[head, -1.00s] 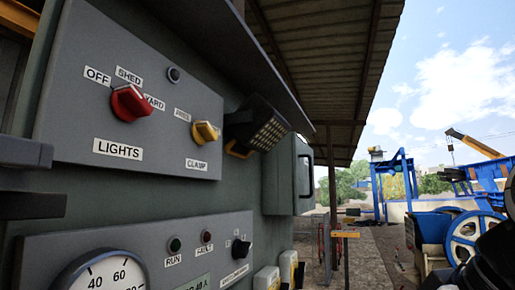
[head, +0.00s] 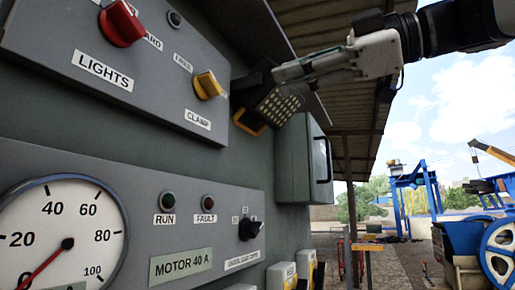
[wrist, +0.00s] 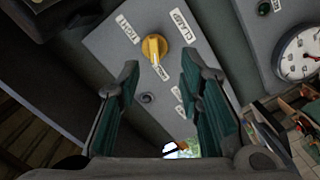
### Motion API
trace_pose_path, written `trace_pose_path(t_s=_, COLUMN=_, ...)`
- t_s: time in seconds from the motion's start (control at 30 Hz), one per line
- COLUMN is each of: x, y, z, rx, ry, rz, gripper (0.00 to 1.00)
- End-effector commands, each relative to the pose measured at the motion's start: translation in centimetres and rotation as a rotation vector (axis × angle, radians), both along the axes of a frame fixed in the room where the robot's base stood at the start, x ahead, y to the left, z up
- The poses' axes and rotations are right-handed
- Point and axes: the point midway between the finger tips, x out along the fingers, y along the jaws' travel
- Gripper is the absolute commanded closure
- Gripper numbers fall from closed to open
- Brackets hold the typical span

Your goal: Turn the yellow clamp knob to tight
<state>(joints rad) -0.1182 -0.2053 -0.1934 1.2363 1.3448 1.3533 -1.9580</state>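The yellow clamp knob (head: 207,85) is on the grey upper panel, above the CLAMP label (head: 198,119). In the wrist view the knob (wrist: 154,47) has a pale mark toward the FREE label (wrist: 162,72); the TIGHT label (wrist: 128,29) is on its other side. My gripper (head: 252,82) reaches in from the upper right in the head view, its tips just right of the knob. In the wrist view my gripper (wrist: 160,68) is open and empty, with the knob beyond the gap between its fingers. I see no contact. The TIGHT label is hidden in the head view.
A red LIGHTS knob (head: 122,23) is left on the same panel. A floodlight (head: 272,105) sits right of the panel, behind my fingers. Below are a large gauge (head: 60,225), lamps and a black selector knob (head: 250,229). A grey box (head: 303,165) juts out at right.

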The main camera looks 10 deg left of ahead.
Motion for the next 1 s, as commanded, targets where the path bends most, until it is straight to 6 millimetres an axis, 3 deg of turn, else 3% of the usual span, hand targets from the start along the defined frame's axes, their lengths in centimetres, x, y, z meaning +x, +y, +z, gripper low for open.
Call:
trace_pose_path(t_s=0.27, x=-0.1, y=1.4, z=1.5, rx=0.004, ry=-0.111, rz=0.044, gripper=0.67)
trace_pose_path(t_s=0.8, x=3.0, y=10.6, z=1.6, rx=0.003, ry=-0.105, rz=0.042, gripper=0.67)
trace_pose_path(t_s=1.0, x=3.8, y=12.8, z=1.5, rx=0.004, ry=-0.106, rz=0.041, gripper=0.67)
